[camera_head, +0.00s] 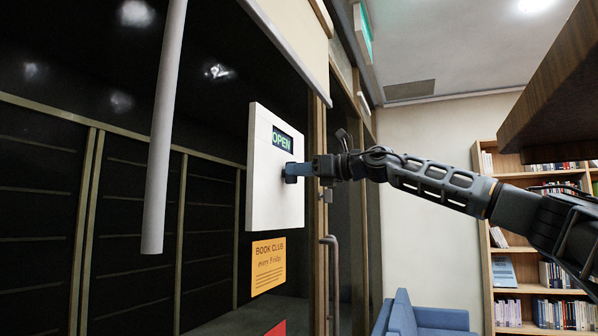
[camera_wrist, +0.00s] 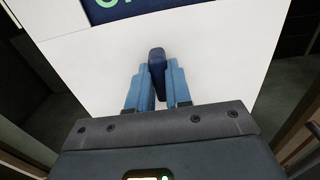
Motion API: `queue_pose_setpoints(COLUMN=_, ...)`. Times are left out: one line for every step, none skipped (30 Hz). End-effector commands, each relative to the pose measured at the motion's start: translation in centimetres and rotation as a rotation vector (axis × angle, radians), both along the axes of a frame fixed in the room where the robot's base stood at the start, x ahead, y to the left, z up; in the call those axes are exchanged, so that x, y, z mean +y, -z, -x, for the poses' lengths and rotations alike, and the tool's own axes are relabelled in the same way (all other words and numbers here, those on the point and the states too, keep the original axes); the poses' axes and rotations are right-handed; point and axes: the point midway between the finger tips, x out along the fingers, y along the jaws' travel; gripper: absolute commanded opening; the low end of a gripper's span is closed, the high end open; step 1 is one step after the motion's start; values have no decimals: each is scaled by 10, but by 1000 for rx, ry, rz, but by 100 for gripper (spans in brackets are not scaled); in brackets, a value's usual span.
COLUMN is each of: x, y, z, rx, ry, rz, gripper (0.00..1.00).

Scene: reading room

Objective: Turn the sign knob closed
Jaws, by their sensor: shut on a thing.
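The sign is a white square panel (camera_head: 262,200) on the dark glass front, with a small window (camera_head: 282,138) that reads OPEN in green. In the wrist view the white panel (camera_wrist: 225,70) fills the middle, and part of the window (camera_wrist: 110,8) shows at the top. A dark blue knob (camera_wrist: 157,60) stands out from the panel below the window. My gripper (camera_wrist: 157,82) is shut on the knob, with one blue finger on each side of it. In the head view my gripper (camera_head: 290,172) reaches the panel from the right and hides the knob.
An orange Book Club notice (camera_head: 268,264) hangs below the sign. A pale hanging pole (camera_head: 165,130) is at left. A door handle (camera_head: 331,280) is below my arm. A wooden shelf edge (camera_head: 550,90) is at upper right, with bookcases (camera_head: 512,265) and a blue armchair (camera_head: 425,318) behind.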

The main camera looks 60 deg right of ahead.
Motion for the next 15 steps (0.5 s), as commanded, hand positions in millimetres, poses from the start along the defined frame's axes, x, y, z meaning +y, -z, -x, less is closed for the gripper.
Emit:
queue_pose_setpoints(x=0, y=0, z=0, rx=0, ry=0, rz=-5, gripper=0)
queue_pose_setpoints(x=0, y=0, z=0, rx=1, ry=0, rz=-9, gripper=0)
queue_pose_setpoints(x=0, y=0, z=0, rx=1, ry=0, rz=-17, gripper=0)
queue_pose_setpoints(x=0, y=0, z=0, rx=2, ry=0, rz=-25, gripper=0)
queue_pose_setpoints(x=0, y=0, z=0, rx=3, ry=0, rz=-33, gripper=0)
queue_pose_setpoints(x=-1, y=0, z=0, rx=4, ry=0, rz=-47, gripper=0)
queue_pose_setpoints(x=-1, y=0, z=0, rx=5, ry=1, rz=-61, gripper=0)
queue_pose_setpoints(x=-1, y=0, z=0, rx=6, ry=1, rz=-75, gripper=0)
queue_pose_setpoints(x=-1, y=0, z=0, rx=9, ry=0, rz=-98, gripper=0)
queue_pose_setpoints(x=-1, y=0, z=0, rx=10, ry=0, rz=-116, gripper=0)
queue_pose_setpoints(x=-1, y=0, z=0, rx=12, ry=0, rz=-137, gripper=0)
queue_pose_setpoints(x=-1, y=0, z=0, rx=14, ry=0, rz=-166, gripper=0)
queue_pose_setpoints(x=-1, y=0, z=0, rx=16, ry=0, rz=-189, gripper=0)
queue_pose_setpoints(x=-2, y=0, z=0, rx=18, ry=0, rz=-215, gripper=0)
queue_pose_setpoints(x=-2, y=0, z=0, rx=21, ry=1, rz=-249, gripper=0)
